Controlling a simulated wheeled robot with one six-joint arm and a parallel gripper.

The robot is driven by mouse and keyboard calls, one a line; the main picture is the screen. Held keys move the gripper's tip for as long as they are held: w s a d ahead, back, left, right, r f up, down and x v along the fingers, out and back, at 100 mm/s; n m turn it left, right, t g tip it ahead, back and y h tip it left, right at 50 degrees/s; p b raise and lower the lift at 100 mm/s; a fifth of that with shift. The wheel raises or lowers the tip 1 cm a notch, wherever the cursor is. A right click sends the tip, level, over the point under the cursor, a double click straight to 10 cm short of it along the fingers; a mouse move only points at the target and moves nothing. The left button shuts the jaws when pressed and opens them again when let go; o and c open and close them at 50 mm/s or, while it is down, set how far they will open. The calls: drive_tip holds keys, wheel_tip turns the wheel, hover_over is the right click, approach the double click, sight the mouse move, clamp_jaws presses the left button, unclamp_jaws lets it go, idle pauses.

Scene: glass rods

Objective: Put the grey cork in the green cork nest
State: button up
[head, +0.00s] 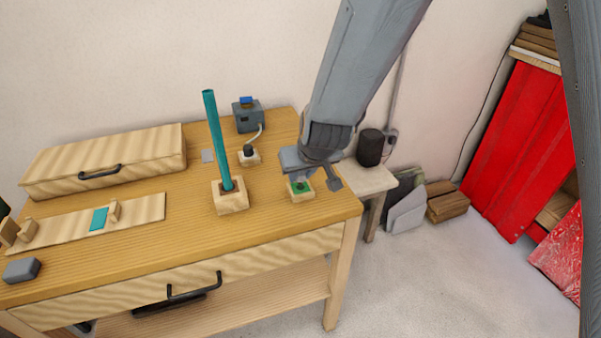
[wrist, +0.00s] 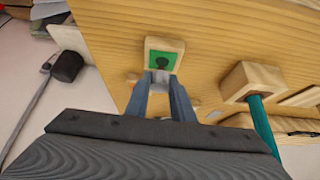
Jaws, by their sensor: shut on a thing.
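The green cork nest (head: 293,187) is a small wooden block with a green top, near the right end of the workbench. In the wrist view the nest (wrist: 174,62) lies just beyond my fingertips, with a dark round spot in its green top. My gripper (head: 308,172) is low, over or right beside the nest. In the wrist view my gripper (wrist: 160,80) is shut on a small grey thing, the grey cork (wrist: 160,76), between the fingertips. The cork is mostly hidden, and I cannot tell whether it touches the nest.
A tall teal rod (head: 216,135) stands in a wooden block (head: 232,203) left of the nest. Behind are a small block with a black plug (head: 248,151) and a grey device (head: 246,118). A wooden case (head: 105,160) and rod rest (head: 140,210) occupy the left.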

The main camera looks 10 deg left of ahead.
drive_tip(key=shift+f+b, duration=0.85)
drive_tip(key=shift+f, duration=0.15)
idle(0.3)
drive_tip(key=o, duration=0.7)
drive_tip(key=shift+s, duration=0.1)
drive_tip(key=shift+d, duration=0.1)
drive_tip(key=shift+s+d+r+p, duration=0.2)
drive_tip(key=shift+d+r+p, duration=0.05)
drive_tip(key=shift+r+p, duration=0.25)
drive_tip(key=shift+p+v, duration=0.95)
drive_tip(key=shift+v, duration=0.65)
drive_tip(key=p+v, duration=0.4)
drive_tip(key=v, duration=0.2)
drive_tip(key=shift+s+a+r, duration=0.1)
drive_tip(key=shift+r, duration=0.2)
